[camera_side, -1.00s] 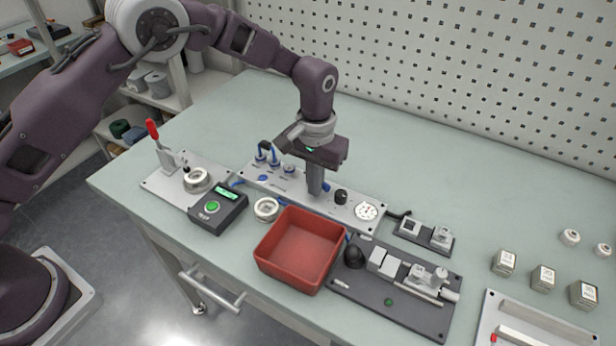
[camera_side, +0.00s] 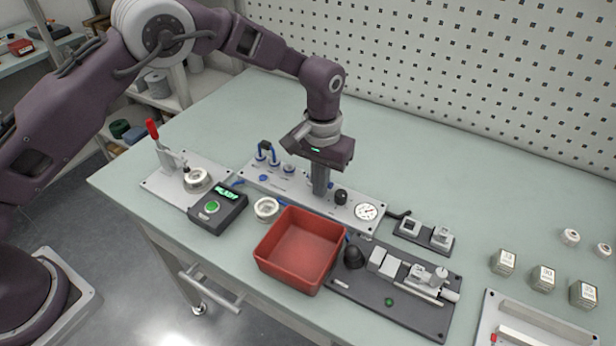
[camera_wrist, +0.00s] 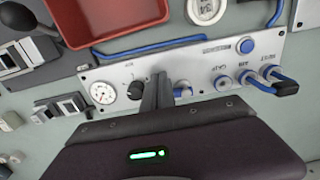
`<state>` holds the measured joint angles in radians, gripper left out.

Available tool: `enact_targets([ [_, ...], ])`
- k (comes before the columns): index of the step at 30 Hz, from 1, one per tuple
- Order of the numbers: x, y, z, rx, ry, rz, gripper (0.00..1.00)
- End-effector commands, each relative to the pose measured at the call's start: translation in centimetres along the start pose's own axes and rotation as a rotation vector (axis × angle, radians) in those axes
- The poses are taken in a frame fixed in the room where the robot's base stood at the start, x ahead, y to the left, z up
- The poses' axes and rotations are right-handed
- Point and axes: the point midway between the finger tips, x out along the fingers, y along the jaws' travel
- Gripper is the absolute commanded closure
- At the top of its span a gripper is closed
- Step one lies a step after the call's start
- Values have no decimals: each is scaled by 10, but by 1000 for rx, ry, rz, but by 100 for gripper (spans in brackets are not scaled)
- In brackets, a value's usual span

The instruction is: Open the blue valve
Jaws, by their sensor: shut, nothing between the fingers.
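The blue valve shows as a blue handle (camera_wrist: 183,92) beside my fingers in the wrist view, partly hidden by them. In the side view only a small blue part (camera_side: 331,185) shows just behind and right of the fingers. It is mounted on the grey panel (camera_side: 290,190). My gripper (camera_side: 319,192) points down at the panel, shut and empty, with its fingertips low, close to the valve. The fingers (camera_wrist: 158,80) also show in the wrist view, between the black knob (camera_wrist: 135,91) and the blue handle. I cannot tell whether they touch the valve.
The panel also carries a round gauge (camera_side: 367,211) and blue-hosed fittings (camera_side: 274,156). A red bin (camera_side: 300,248) stands in front of it. A black box with a green button (camera_side: 212,207) is at left. The bench behind the panel is clear.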

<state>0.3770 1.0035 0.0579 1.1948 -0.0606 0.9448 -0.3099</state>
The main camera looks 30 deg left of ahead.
Motion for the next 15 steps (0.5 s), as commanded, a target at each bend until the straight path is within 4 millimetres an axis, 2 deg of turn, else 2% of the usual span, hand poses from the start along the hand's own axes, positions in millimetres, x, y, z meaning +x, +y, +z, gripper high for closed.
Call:
enact_targets([
  [15,-64,0,0,0,2,1,100],
])
